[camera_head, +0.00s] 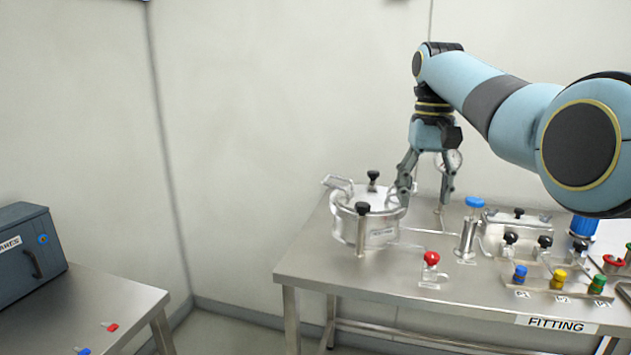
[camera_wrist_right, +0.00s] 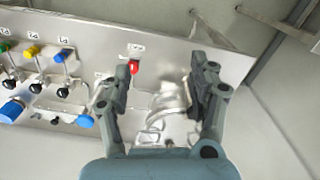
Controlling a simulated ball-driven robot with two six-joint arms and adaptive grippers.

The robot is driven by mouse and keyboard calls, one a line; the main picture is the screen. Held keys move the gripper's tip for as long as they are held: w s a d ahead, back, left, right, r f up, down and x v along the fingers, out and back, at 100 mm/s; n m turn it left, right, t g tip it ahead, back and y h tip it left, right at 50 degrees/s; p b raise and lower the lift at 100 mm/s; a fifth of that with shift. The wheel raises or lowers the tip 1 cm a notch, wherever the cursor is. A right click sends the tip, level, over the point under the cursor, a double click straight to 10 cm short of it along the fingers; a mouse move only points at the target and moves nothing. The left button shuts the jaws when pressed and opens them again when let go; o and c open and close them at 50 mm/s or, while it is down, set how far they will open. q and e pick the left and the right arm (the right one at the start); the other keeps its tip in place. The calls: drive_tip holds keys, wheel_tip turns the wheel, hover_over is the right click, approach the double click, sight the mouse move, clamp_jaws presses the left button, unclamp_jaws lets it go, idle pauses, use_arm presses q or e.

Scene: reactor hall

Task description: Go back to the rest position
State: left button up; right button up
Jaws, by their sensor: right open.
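My right gripper (camera_head: 425,190) is open and empty. In the head view it points down above the back of the steel fitting table (camera_head: 340,272), beside the right rim of a round steel vessel (camera_head: 348,226) with black knobs. In the right wrist view the open fingers of the gripper (camera_wrist_right: 160,85) frame part of the steel vessel (camera_wrist_right: 172,105), with a red-handled valve (camera_wrist_right: 134,67) beyond. Whether the fingers touch the vessel I cannot tell. My left gripper is in neither view.
A blue-capped valve (camera_head: 474,203), a red-knobbed valve (camera_head: 431,258) and several coloured fittings (camera_head: 558,278) stand on the table. A round gauge (camera_head: 452,160) is behind my right gripper. Another steel table (camera_head: 130,300) with a dark box (camera_head: 28,255) is at left. Floor shows between the tables.

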drive_tip(key=s+d+f+g+b, duration=0.1)
drive_tip(key=s+f+g+b, duration=0.1)
drive_tip(key=s+f, duration=1)
drive_tip(key=s+d+f+g+b, duration=0.25)
drive_tip(key=s+f, duration=0.35)
drive_tip(key=f, duration=1.1)
drive_tip(key=s+d+f+g+b, duration=0.1)
drive_tip(key=s+f+b, duration=0.2)
drive_tip(key=s+f, duration=0.9)
drive_tip(key=s+d+f+t+b, duration=0.1)
drive_tip(key=s+d+f+b, duration=0.25)
drive_tip(key=s+f, duration=1.35)
drive_tip(key=s+d+f+t+b, duration=0.1)
drive_tip(key=s+d+f+b, duration=0.25)
drive_tip(key=s+f, duration=1.4)
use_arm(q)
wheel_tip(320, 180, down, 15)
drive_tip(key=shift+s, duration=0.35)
use_arm(e)
drive_tip(key=w+r+t, duration=0.1)
drive_tip(key=t, duration=0.1)
drive_tip(key=w+r+t, duration=0.2)
drive_tip(key=shift+a+n+t+h, duration=0.15)
drive_tip(key=shift+n+t+h, duration=0.1)
drive_tip(key=shift+n+h, duration=0.15)
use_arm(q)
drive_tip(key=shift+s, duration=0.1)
use_arm(e)
drive_tip(key=shift+w, duration=0.1)
